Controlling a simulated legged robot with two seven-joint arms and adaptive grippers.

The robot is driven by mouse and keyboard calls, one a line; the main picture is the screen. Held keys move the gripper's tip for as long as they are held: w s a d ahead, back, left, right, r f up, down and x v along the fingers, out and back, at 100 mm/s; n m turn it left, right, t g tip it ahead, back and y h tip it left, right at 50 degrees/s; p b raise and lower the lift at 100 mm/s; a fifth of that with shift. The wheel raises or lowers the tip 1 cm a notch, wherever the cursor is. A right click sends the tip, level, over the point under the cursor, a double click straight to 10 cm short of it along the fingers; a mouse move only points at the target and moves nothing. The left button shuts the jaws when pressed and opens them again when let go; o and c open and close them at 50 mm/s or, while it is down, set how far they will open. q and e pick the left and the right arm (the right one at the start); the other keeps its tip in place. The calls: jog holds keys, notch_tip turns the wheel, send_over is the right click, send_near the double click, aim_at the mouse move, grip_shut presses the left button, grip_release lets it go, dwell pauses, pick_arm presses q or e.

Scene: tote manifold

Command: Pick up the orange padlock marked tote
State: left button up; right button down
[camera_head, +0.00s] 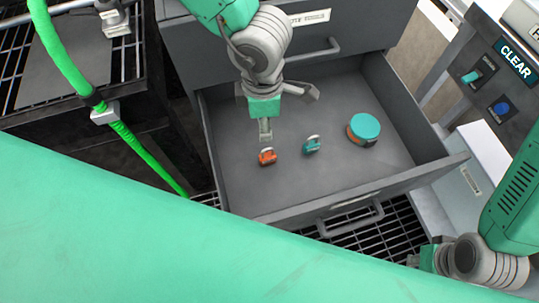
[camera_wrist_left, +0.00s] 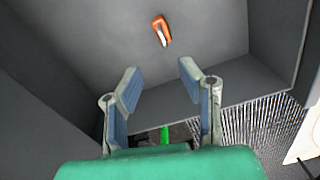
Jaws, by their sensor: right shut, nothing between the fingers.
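The orange padlock (camera_head: 267,158) lies on the floor of the open grey drawer, toward its left side. It also shows in the left wrist view (camera_wrist_left: 162,31), beyond the fingertips. Any marking on it is too small to read. My left gripper (camera_head: 290,115) is over the drawer, behind the padlock in the head view. In the left wrist view its fingers (camera_wrist_left: 159,82) are spread, with nothing between them and the padlock apart from them. My right gripper (camera_head: 430,258) is at the lower right, outside the drawer; its fingers are mostly hidden.
A teal padlock (camera_head: 312,145) lies right of the orange one. A round teal-topped container (camera_head: 364,129) stands farther right. The drawer's walls (camera_head: 430,174) surround them. A green hose (camera_head: 70,70) hangs at left. A panel with a CLEAR sign (camera_head: 514,58) is at right.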

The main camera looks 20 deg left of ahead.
aim_at(262, 152)
pick_arm(q)
jog(key=f+b, duration=0.1)
jog(key=f, duration=0.4)
jog(key=shift+a+f+b, duration=0.2)
jog(key=shift+f+b, duration=0.05)
jog(key=shift+b, duration=0.1)
jog(key=shift+s+d+f+b, duration=0.1)
jog(key=shift+d+f+b, duration=0.2)
jog(key=shift+f, duration=0.25)
jog(key=f+b, duration=0.1)
jog(key=f, duration=0.2)
jog(key=f+b, duration=0.1)
jog(key=shift+s+a+f+b, duration=0.3)
jog(key=shift+s+b, duration=0.05)
jog(key=shift+f, duration=0.15)
jog(key=c, duration=0.6)
jog(key=shift+d, duration=0.1)
grip_shut()
